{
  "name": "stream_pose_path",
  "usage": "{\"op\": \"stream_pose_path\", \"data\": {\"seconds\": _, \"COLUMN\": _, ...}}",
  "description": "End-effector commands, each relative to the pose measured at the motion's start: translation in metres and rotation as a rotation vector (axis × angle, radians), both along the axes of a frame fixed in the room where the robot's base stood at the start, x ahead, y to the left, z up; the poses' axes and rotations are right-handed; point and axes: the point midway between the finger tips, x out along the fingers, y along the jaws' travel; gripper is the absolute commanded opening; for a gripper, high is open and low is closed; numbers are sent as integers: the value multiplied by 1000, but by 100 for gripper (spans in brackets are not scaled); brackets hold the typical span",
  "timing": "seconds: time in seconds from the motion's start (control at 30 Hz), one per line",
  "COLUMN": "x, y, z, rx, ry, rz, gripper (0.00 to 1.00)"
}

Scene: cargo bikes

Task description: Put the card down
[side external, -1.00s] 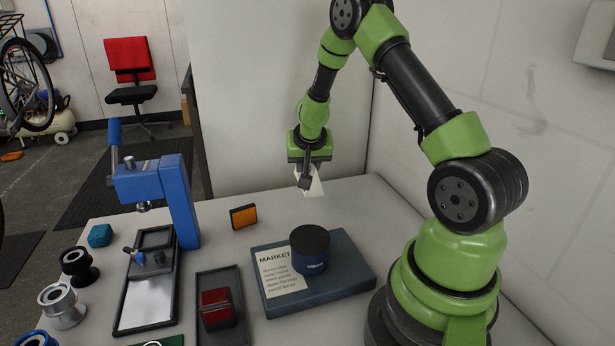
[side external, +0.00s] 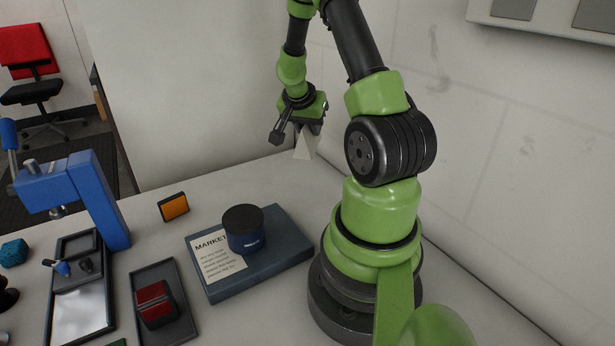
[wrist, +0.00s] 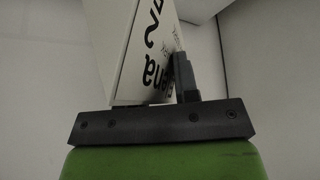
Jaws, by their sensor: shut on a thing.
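A white card (side external: 304,146) with black lettering hangs from my gripper (side external: 303,128), which is shut on it. In the wrist view the card (wrist: 142,50) stands up from my gripper (wrist: 165,100), showing two faces that meet at an edge, and part of its print. One dark finger shows against its right side; the other finger is hidden. In the side view the card is in the air near the wall, behind the dark blue-grey block and apart from it.
The blue-grey block (side external: 275,264) bears a printed MARKET sheet (side external: 217,262) and a dark blue round tin (side external: 243,232). An orange block (side external: 173,207), a tray with a red item (side external: 154,304) and a blue press (side external: 98,200) stand to the left. White table is bare behind the block.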

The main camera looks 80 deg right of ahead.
Motion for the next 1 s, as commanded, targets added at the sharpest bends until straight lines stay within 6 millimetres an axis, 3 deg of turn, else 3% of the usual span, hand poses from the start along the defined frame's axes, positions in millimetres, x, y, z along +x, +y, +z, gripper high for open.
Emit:
{"op": "stream_pose_path", "data": {"seconds": 0.3, "x": -4, "y": 0, "z": -44, "rx": 4, "ry": 7, "rz": -10, "gripper": 7}}
{"op": "stream_pose_path", "data": {"seconds": 0.53, "x": -3, "y": 0, "z": -63, "rx": 2, "ry": 4, "rz": -11, "gripper": 7}}
{"op": "stream_pose_path", "data": {"seconds": 0.73, "x": -3, "y": 0, "z": -92, "rx": 3, "ry": 4, "rz": -11, "gripper": 6}}
{"op": "stream_pose_path", "data": {"seconds": 1.0, "x": -3, "y": 0, "z": -98, "rx": 0, "ry": 0, "rz": -12, "gripper": 6}}
